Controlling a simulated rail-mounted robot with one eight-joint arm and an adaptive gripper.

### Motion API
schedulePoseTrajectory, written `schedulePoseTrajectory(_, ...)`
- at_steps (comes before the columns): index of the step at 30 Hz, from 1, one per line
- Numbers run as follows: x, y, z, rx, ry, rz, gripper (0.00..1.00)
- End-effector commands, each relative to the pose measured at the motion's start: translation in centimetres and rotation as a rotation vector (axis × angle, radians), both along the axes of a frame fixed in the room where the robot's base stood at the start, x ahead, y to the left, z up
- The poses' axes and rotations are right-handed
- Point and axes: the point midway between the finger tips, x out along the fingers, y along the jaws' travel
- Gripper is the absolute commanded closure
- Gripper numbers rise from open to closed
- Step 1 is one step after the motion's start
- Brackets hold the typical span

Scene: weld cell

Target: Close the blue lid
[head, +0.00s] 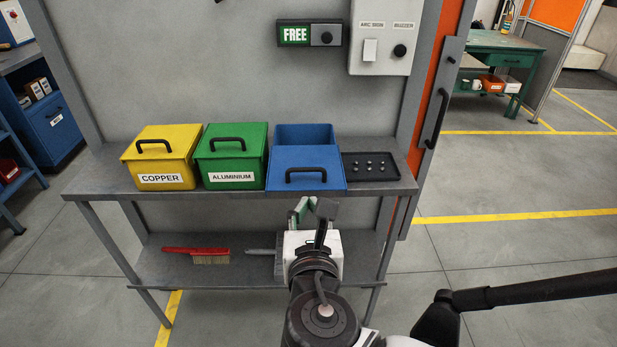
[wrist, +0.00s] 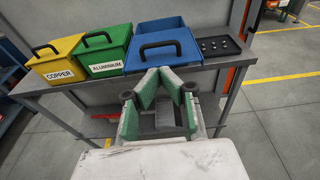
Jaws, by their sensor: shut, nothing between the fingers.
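The blue lid (head: 304,157) is open and lies tilted at the front of the blue box (head: 304,133), its black handle (head: 306,171) facing me. The box's open top shows behind it. In the wrist view the blue lid (wrist: 178,53) and its handle (wrist: 171,46) show just beyond my fingers, with the box (wrist: 158,26) behind. My gripper (head: 312,203) is below and in front of the lid. In the wrist view my gripper (wrist: 163,72) has its green-padded fingers together at the tips, shut and empty. It looks apart from the lid.
Left of the blue box stand a green ALUMINIUM box (head: 232,150) and a yellow COPPER box (head: 160,152), both closed. A dark tray (head: 370,167) with small parts is at right. All stand on a grey shelf (head: 100,180). A red brush (head: 195,252) lies on the lower shelf.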

Motion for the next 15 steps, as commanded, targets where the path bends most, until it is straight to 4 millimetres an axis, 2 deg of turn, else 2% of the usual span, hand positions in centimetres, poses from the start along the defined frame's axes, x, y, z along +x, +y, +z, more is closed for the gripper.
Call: schedulePoseTrajectory(15,6.8,-0.5,-1.4,0.002,0.001,-0.005,1.0)
